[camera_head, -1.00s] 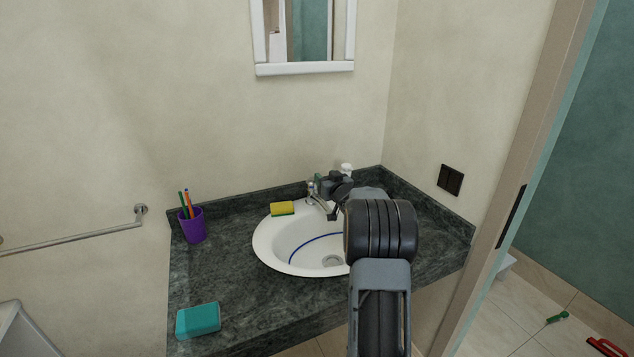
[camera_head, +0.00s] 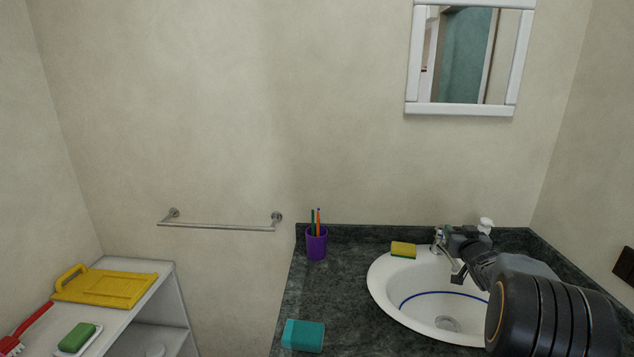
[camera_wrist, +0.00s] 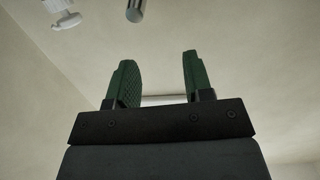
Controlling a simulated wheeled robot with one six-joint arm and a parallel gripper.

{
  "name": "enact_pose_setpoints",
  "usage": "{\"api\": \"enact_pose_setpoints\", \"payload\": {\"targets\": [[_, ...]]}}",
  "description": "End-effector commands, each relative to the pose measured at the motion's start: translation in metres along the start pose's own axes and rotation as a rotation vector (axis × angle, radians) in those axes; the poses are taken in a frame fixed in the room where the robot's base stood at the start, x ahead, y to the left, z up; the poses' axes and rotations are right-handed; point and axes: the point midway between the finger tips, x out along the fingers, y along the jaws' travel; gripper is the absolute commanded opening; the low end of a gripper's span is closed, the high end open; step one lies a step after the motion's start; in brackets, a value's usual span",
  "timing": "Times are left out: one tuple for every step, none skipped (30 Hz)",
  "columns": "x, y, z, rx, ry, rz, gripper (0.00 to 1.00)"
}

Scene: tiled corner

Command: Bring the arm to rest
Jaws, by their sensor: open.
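My gripper (camera_wrist: 157,75) shows in the wrist view with its two green fingers apart and nothing between them. A pale wall or ceiling surface lies behind the fingers. In the head view my arm reaches in from the lower right, over the right side of the sink (camera_head: 390,300). The arm's end is near the faucet (camera_head: 439,247), and the fingers are too small and covered to make out there.
A yellow sponge (camera_head: 403,250) lies at the sink's back rim. A purple cup (camera_head: 316,244) with sticks and a teal box (camera_head: 303,335) stand on the dark counter (camera_head: 345,285). A towel bar (camera_head: 220,227) and a shelf (camera_head: 140,310) with a yellow tray (camera_head: 110,288) are left.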

Motion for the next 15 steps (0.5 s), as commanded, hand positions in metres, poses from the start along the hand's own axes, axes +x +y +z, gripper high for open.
{"api": "enact_pose_setpoints", "payload": {"targets": [[-0.010, -0.018, -0.009, -0.008, -0.038, 0.020, 0.47], [-0.018, -0.028, -0.011, -0.011, -0.074, 0.039, 0.47], [-0.031, -0.043, -0.012, -0.017, -0.130, 0.063, 0.47], [-0.042, -0.054, -0.011, -0.019, -0.178, 0.079, 0.47], [-0.056, -0.066, -0.009, -0.021, -0.230, 0.091, 0.47], [-0.076, -0.082, -0.005, -0.026, -0.304, 0.103, 0.47], [-0.092, -0.093, -0.001, -0.028, -0.362, 0.108, 0.47], [-0.109, -0.104, 0.004, -0.031, -0.420, 0.110, 0.47], [-0.133, -0.120, 0.013, -0.035, -0.500, 0.101, 0.47], [-0.151, -0.131, 0.020, -0.039, -0.559, 0.092, 0.47], [-0.169, -0.142, 0.028, -0.044, -0.616, 0.080, 0.47], [-0.191, -0.154, 0.037, -0.050, -0.687, 0.062, 0.47], [-0.208, -0.163, 0.044, -0.054, -0.737, 0.045, 0.47], [-0.224, -0.170, 0.050, -0.060, -0.784, 0.026, 0.47], [-0.244, -0.179, 0.058, -0.067, -0.843, 0.001, 0.47]]}}
